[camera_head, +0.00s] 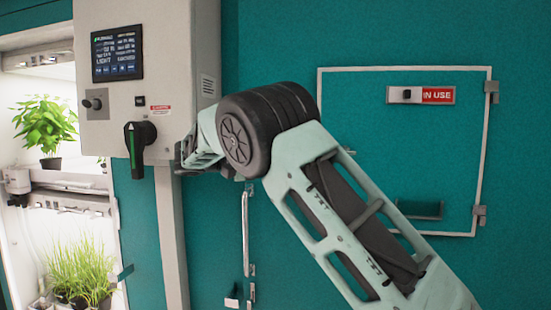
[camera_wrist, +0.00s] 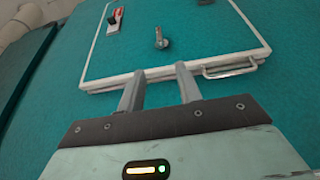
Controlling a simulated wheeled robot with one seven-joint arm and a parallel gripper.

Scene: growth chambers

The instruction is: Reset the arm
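My arm (camera_head: 340,200) reaches up from the lower right in the head view and bends at a dark round joint in front of the teal wall. The end of the arm is mostly hidden behind that joint, beside the control box. In the wrist view my gripper (camera_wrist: 160,90) shows two grey fingers standing apart with nothing between them. Beyond the fingertips is a teal panel with a white frame (camera_wrist: 130,79), a small knob (camera_wrist: 160,38) and a metal handle (camera_wrist: 230,68).
A grey control box (camera_head: 180,60) with a screen (camera_head: 117,54) and a black-green rotary handle (camera_head: 138,147) is close to the arm's end. A lit chamber with plants (camera_head: 45,125) is at left. A framed hatch (camera_head: 400,68) with an "IN USE" sign (camera_head: 438,95) is at right.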

